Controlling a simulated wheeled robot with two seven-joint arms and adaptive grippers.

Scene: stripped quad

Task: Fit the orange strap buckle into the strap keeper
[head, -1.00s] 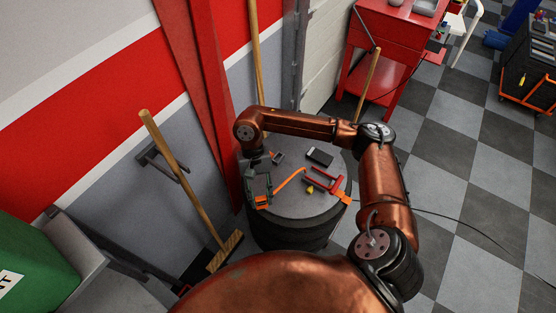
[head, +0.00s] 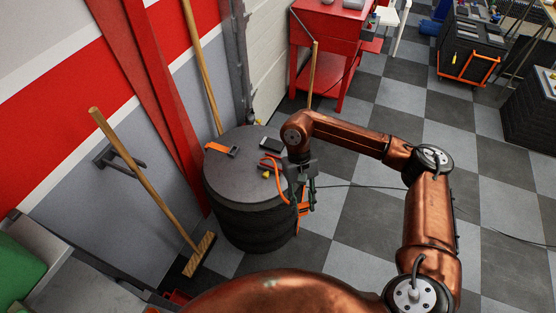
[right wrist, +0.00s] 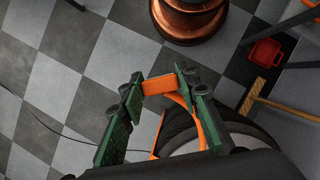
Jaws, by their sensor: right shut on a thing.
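My right gripper (head: 303,183) is at the right rim of the drum, in front of the red frame in the head view. In the right wrist view its green fingers (right wrist: 158,98) are shut on the orange strap buckle (right wrist: 159,85), which spans between the tips, apart from the drum top. An orange strap (head: 281,180) curves from the buckle back over the drum's edge. The dark strap keeper (head: 233,152), with an orange piece (head: 215,147) on its left, lies at the back left of the drum top. My left gripper is not in view.
The round drum (head: 232,182) carries a red frame (head: 266,161), a small yellow piece (head: 267,175) and a flat black device (head: 270,145). Brooms lean at the wall on the left. The drum top's left and front are bare. Checkered floor is open to the right.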

